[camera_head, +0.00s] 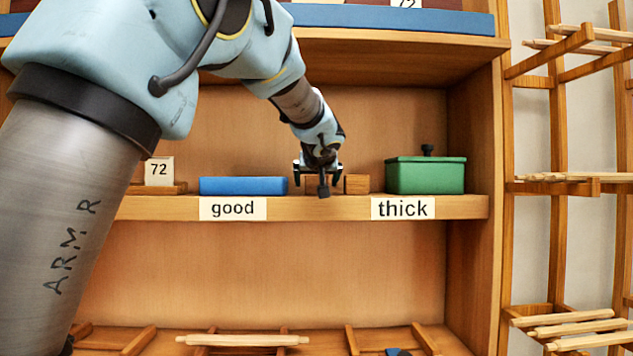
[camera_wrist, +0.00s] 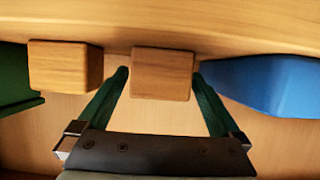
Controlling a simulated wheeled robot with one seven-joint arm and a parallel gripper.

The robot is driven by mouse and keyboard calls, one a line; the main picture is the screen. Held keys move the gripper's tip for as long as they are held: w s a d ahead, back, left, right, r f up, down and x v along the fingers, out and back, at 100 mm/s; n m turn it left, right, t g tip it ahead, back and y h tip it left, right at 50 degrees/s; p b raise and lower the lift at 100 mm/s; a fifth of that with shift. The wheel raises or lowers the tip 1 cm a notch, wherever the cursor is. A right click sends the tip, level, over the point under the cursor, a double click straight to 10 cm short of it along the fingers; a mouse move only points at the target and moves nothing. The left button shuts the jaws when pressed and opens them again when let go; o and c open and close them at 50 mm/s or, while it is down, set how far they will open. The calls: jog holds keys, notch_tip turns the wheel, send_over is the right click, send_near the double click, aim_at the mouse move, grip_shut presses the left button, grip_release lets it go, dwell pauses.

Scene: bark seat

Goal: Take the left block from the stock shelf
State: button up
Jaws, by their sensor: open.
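Two wooden blocks stand on the stock shelf (camera_head: 460,207). The left block (camera_wrist: 162,74) is the one nearer the blue box; in the head view it is mostly hidden behind my gripper (camera_head: 318,180). The right block (camera_head: 357,184) stands apart from it, and it also shows in the wrist view (camera_wrist: 58,68). My gripper (camera_wrist: 160,88) is open, with one green finger on each side of the left block. Narrow gaps show between the fingers and the block, and I cannot tell how deep the fingers reach.
A blue box (camera_head: 243,186) lies just left of the left block, close to one finger. A green lidded box (camera_head: 425,175) stands right of the right block. A "72" card (camera_head: 159,170) is farther left. The shelf above (camera_head: 400,42) overhangs my arm.

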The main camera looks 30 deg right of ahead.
jog(key=shift+c, duration=0.4)
jog(key=c, duration=1.2)
jog(key=shift+c, duration=0.2)
